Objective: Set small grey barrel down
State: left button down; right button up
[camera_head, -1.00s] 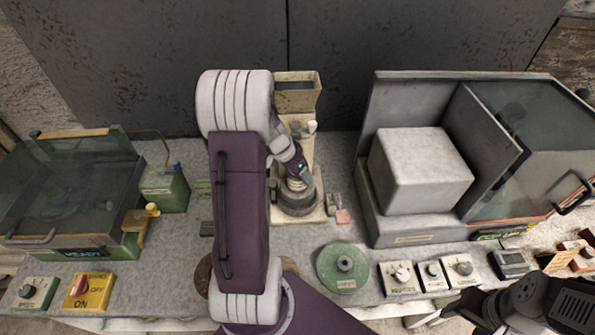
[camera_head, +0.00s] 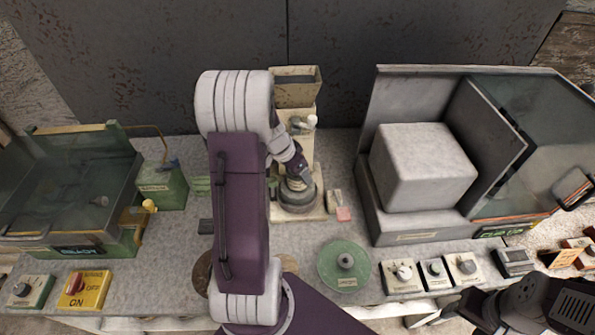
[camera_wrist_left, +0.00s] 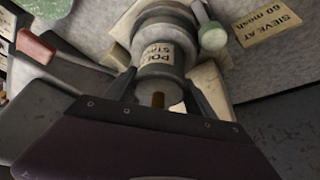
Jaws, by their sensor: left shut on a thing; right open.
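The small grey barrel (camera_wrist_left: 160,25) has a pale label and shows between the jaws in the left wrist view. In the head view the grey barrel (camera_head: 297,196) is at the pale stand, below my left gripper (camera_head: 300,172), partly covered by it. My left gripper (camera_wrist_left: 160,98) is shut on the barrel. Whether the barrel's underside touches the stand is hidden. My right gripper (camera_head: 436,308) is open and empty at the lower right, by the bench's front edge.
A pale stand with a hopper (camera_head: 296,88) rises behind the barrel. A green disc (camera_head: 344,266) lies in front. A grey block (camera_head: 422,166) in a glass-sided cabinet is to the right. A green box (camera_head: 162,187) is left. Small control boxes (camera_head: 402,275) line the front.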

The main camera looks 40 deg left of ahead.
pick_arm(q)
jog(key=shift+f, duration=0.25)
jog(key=shift+c, duration=1.2)
grip_release()
jog(key=shift+r+p, duration=1.15)
jog(key=shift+r, duration=0.9)
jog(key=shift+s+f, duration=0.1)
